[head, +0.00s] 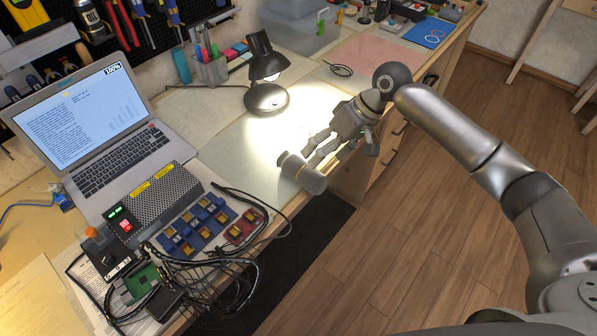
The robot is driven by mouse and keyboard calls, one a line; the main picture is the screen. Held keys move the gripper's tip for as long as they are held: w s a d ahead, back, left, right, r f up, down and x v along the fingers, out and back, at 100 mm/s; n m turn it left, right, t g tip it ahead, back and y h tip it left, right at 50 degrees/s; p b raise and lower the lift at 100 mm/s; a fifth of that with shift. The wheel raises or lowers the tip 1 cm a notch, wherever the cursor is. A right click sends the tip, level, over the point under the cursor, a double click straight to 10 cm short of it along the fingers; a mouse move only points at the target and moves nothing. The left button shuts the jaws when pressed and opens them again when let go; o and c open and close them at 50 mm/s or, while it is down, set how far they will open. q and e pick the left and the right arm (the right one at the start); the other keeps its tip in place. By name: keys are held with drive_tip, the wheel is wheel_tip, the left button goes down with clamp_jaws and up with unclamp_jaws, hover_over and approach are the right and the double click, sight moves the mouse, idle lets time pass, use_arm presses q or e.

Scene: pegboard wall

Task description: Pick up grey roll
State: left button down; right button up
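A grey roll (302,174) is near the front edge of the lit part of the desk. It is a short, pale grey cylinder, tilted in the picture, with its lower end near the desk edge. My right gripper (311,154) reaches in from the right. Its two fingers point down and left and end right at the roll's upper right side. I cannot tell whether they close on the roll or only stand beside it, or whether the roll rests on the desk. My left gripper is not in view.
A black lamp (266,97) stands behind the roll. To the left are a laptop (88,130), a perforated metal box (155,203), blue modules (197,226) and loose black cables (225,277). A pink mat (372,58) lies further right. Drawers (392,140) are below the desk edge.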

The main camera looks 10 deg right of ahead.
sight(307, 166)
drive_tip(key=shift+x, duration=0.8)
drive_tip(key=shift+w+a+f, duration=0.1)
drive_tip(key=shift+a+f, duration=0.1)
drive_tip(key=shift+f, duration=0.1)
drive_tip(key=x, duration=0.4)
drive_tip(key=shift+w+a, duration=0.2)
drive_tip(key=shift+a, duration=0.25)
drive_tip(key=shift+a+f+p, duration=0.15)
drive_tip(key=shift+f+p, duration=0.15)
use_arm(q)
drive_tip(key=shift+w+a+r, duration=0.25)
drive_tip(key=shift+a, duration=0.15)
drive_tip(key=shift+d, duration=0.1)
use_arm(e)
drive_tip(key=shift+c, duration=0.3)
drive_tip(key=c, duration=0.7)
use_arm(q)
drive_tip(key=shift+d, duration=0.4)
use_arm(e)
drive_tip(key=c, duration=0.5)
